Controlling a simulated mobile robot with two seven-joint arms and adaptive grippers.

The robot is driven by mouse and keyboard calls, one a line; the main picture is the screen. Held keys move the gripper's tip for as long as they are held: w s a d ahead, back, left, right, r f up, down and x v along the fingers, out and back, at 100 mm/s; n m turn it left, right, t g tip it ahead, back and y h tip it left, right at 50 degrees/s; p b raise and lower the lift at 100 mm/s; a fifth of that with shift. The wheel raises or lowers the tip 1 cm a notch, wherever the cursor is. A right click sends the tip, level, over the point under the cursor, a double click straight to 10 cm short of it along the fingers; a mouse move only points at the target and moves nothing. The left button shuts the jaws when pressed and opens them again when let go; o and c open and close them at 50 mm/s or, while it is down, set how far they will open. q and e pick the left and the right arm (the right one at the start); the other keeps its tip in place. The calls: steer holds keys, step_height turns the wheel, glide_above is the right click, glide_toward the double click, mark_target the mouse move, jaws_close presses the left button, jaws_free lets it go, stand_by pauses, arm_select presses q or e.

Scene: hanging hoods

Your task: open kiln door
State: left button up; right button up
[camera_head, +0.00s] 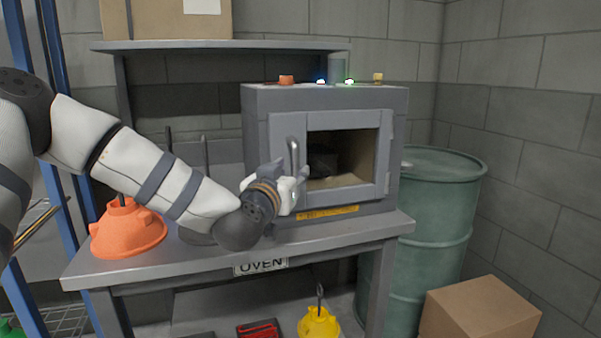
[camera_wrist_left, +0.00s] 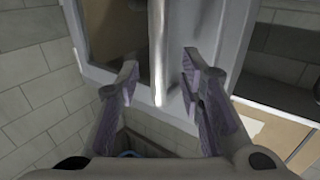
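The grey kiln (camera_head: 325,145) stands on the metal table, its door shut against the front. The door has a window framed in grey, with a dark shape inside. A vertical bar handle (camera_head: 293,156) is on the door's left side; it also shows in the left wrist view (camera_wrist_left: 158,55). My left gripper (camera_head: 288,178) is at the handle's lower part. In the left wrist view its two fingers (camera_wrist_left: 160,82) are apart, one on each side of the handle's lower end, with gaps on both sides. My right gripper is not in view.
An orange hood (camera_head: 127,228) sits at the table's left. A shelf (camera_head: 220,45) with a cardboard box (camera_head: 165,18) is above. A green barrel (camera_head: 435,220) stands right of the table, near a cardboard box (camera_head: 480,310). A yellow hood (camera_head: 318,323) is below.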

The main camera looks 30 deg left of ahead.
mark_target(295, 169)
arm_select(q)
steer(key=x, duration=0.3)
steer(key=shift+w, duration=0.3)
jaws_close()
